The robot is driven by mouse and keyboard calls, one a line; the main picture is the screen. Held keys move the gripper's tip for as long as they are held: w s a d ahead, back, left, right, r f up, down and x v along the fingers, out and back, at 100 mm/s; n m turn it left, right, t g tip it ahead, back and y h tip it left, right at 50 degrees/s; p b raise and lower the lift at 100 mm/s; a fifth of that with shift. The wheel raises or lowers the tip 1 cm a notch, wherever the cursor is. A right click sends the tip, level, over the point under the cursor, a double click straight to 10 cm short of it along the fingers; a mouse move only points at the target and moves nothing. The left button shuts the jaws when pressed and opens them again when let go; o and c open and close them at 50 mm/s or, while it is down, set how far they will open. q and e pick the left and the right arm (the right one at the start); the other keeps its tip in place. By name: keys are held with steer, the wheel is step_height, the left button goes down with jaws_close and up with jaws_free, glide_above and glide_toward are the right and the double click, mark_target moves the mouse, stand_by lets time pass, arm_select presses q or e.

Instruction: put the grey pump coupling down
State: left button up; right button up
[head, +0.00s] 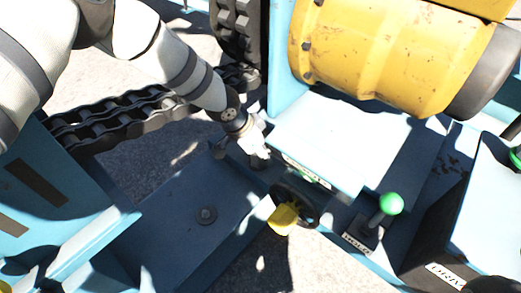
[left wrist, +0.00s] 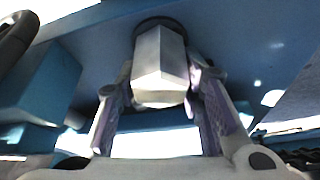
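My left gripper (head: 258,150) reaches down from the upper left, beside the blue machine's front panel, above the dark blue deck. In the left wrist view its two fingers (left wrist: 160,85) stand on either side of a pale grey, faceted piece, the grey pump coupling (left wrist: 160,65), and their tips meet its sides. A dark round ring lies at the coupling's far end, against a blue surface; I cannot tell whether they touch. In the head view the gripper mostly hides the coupling. My right gripper is not in view.
A black handwheel (head: 298,204) with a yellow piece (head: 283,218) is close to the gripper. A green-knobbed lever (head: 390,204) stands to the right. A large yellow drum (head: 385,55) is above. Black chain (head: 130,120) runs at left. The dark blue deck (head: 165,225) is mostly bare.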

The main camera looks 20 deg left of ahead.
arm_select(q)
steer(key=o, duration=0.3)
steer(key=shift+r, duration=0.1)
steer(key=shift+r, duration=0.4)
steer(key=p+v, duration=0.5)
steer(key=v, duration=0.6)
steer(key=shift+r, duration=0.25)
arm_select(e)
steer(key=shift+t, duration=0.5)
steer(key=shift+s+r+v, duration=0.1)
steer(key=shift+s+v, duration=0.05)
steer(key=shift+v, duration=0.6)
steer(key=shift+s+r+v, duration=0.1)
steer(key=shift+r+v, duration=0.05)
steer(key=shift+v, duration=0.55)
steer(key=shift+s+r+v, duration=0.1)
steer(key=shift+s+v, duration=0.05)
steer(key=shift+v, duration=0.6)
arm_select(q)
steer(key=shift+a, duration=0.1)
